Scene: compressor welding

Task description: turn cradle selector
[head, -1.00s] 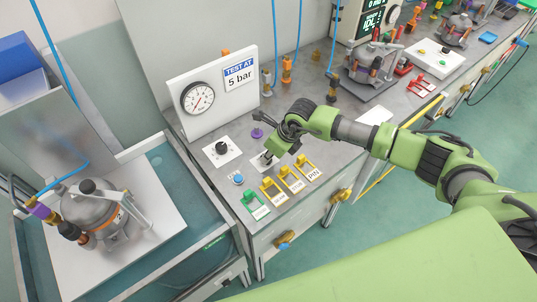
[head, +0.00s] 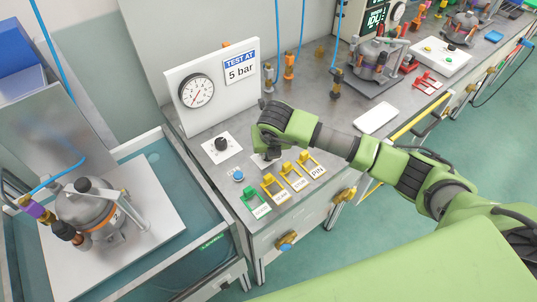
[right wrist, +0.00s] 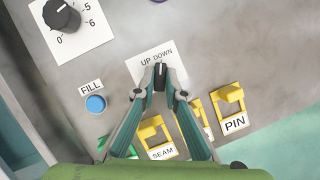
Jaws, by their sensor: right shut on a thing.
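The cradle selector (right wrist: 160,76) is a small dark knob on a white plate marked UP and DOWN (right wrist: 147,62) in the right wrist view. My right gripper (right wrist: 160,72) has both fingertips closed on the knob from above. In the head view my right gripper (head: 266,150) reaches down to the panel and hides most of the selector; only a bit of its white plate (head: 262,163) shows. A compressor (head: 88,210) stands on a white cradle plate (head: 150,222) over the water tank at the left. My left gripper is not in view.
Close by are a black dial (head: 221,144), the blue FILL button (head: 238,175) and a row of green and yellow guarded switches, one marked PIN (right wrist: 232,100). A pressure gauge (head: 197,91) stands behind, beside a "TEST AT 5 bar" sign (head: 241,70).

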